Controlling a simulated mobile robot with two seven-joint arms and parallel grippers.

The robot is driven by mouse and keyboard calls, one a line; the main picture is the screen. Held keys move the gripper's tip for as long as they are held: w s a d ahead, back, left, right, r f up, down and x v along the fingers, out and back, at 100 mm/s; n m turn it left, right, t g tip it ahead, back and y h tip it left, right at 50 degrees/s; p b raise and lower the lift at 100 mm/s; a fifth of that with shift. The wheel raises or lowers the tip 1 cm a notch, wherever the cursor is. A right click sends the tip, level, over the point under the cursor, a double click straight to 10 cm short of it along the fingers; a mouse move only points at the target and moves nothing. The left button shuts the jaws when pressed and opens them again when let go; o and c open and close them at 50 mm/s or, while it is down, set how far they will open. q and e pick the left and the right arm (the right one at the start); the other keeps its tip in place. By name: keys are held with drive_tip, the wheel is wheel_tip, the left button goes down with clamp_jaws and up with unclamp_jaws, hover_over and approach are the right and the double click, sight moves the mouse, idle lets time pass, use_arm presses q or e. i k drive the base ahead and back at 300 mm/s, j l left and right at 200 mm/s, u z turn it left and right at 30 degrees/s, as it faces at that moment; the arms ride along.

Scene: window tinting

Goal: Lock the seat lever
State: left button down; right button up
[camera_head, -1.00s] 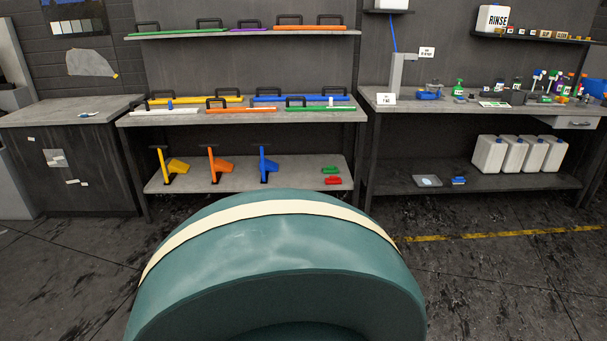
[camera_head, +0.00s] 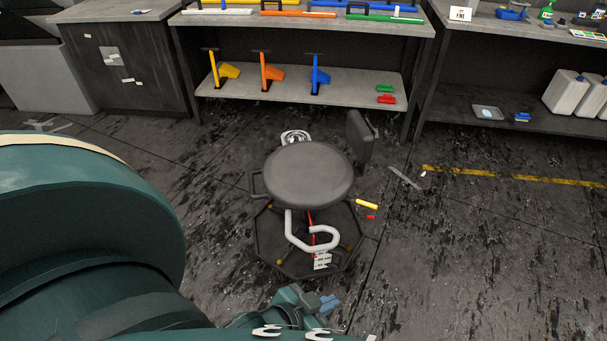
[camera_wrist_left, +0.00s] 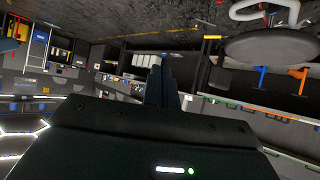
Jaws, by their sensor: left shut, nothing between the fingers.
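A stool with a round dark seat (camera_head: 308,175) stands on the floor in the middle of the head view. Below the seat are a thin red part (camera_head: 311,220), a pale bent tube (camera_head: 299,241) and a dark octagonal base (camera_head: 275,252). I cannot tell surely which part is the seat lever. My left gripper (camera_head: 326,304) is in front of the base, nearer to me, apart from the stool, shut and empty. In the left wrist view the shut fingers (camera_wrist_left: 161,82) point away from the seat (camera_wrist_left: 275,47), which is at upper right. My right gripper is not in view.
A dark backrest (camera_head: 360,140) stands at the seat's right rear. Shelving (camera_head: 350,92) is behind. The floor right of the stool is mostly clear.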

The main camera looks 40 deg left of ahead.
sight(359, 202)
drive_tip(key=i+u, duration=0.1)
drive_tip(key=u, duration=0.3)
drive_tip(key=i+l, duration=0.15)
drive_tip(key=i, duration=0.3)
drive_tip(key=i+l, duration=0.15)
drive_tip(key=i, duration=0.3)
